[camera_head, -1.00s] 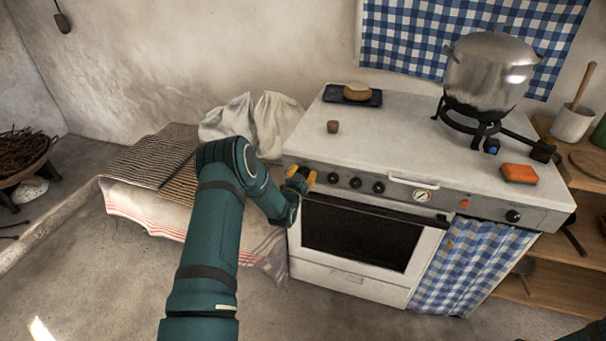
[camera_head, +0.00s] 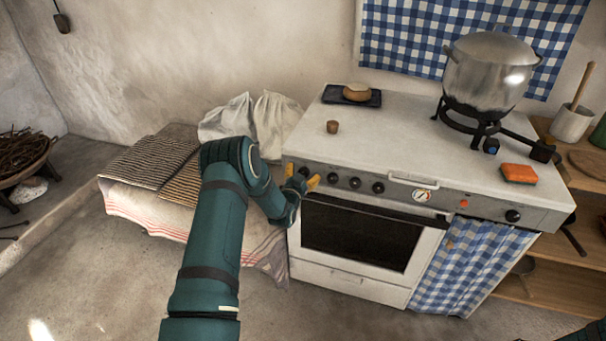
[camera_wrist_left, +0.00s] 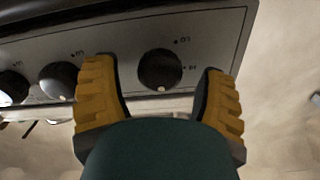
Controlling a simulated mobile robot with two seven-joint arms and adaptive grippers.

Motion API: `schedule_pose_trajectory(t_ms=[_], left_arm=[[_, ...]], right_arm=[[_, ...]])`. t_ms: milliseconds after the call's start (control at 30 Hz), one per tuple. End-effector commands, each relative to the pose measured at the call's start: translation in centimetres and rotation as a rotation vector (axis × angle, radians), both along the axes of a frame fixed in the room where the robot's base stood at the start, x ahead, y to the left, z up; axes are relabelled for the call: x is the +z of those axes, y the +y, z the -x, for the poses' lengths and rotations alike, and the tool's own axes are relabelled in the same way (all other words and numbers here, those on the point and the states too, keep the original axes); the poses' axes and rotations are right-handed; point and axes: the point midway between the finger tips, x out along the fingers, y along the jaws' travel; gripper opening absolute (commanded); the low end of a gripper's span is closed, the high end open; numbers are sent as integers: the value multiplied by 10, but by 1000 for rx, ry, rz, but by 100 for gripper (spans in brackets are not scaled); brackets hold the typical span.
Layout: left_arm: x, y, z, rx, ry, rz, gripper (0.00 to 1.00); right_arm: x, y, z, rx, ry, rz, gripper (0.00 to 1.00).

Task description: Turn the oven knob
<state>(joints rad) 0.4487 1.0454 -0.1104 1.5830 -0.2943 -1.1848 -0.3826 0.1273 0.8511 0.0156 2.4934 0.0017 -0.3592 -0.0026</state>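The stove's front panel carries a row of black knobs. In the left wrist view, the end knob (camera_wrist_left: 160,70) has a pale mark on its rim and sits between my left gripper's (camera_wrist_left: 157,76) two yellow fingers. A gap shows on each side of the knob, so the fingers are open and not gripping it. In the head view, my left gripper (camera_head: 301,178) is at the panel's left end, largely covering that knob. The neighbouring knob (camera_head: 333,178) is clear of it. The oven door (camera_head: 360,238) is shut below. My right gripper is out of view.
The oven door handle (camera_head: 375,209) runs just below the panel. A cloth-covered bench (camera_head: 150,205) stands left of the stove.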

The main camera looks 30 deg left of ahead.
Motion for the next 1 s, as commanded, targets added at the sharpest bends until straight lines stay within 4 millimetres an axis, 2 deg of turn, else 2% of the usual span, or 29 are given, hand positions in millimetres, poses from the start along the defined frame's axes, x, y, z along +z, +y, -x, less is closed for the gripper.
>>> schedule_pose_trajectory(t_ms=[233, 367, 800, 1000], left_arm=[[-1, -1, 3, 0, 3, 2, 72], [-2, -3, 14, -1, 5, 2, 72], [-1, -22, 93, 0, 5, 2, 72], [-1, -27, 113, 0, 2, 1, 72]], right_arm=[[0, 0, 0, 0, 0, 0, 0], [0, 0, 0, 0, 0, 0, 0], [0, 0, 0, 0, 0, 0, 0], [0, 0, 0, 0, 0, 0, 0]])
